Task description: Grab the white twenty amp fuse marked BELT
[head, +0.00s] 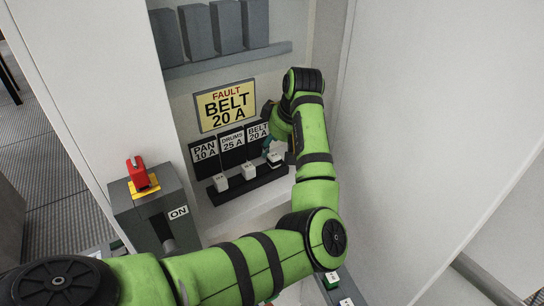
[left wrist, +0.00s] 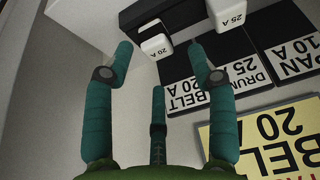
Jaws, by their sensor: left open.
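The white fuse at the BELT position (head: 275,157) sits at the right end of a black rack (head: 235,187), below the "BELT 20 A" label (head: 257,132). My left gripper (head: 269,143) is at that end of the rack and partly hides the fuse. In the left wrist view, the open teal fingers (left wrist: 160,48) stand either side of this fuse (left wrist: 154,46), with gaps visible. The fuse's own marking is not readable. My right gripper is not in view.
Two other white fuses, the middle one (head: 248,172) marked 25 A in the wrist view and the left one (head: 221,183), stand in the rack. A "FAULT BELT 20 A" sign (head: 226,105) hangs above. A red lever (head: 137,172) tops the grey "ON" box (head: 158,215). A cabinet wall closes the right.

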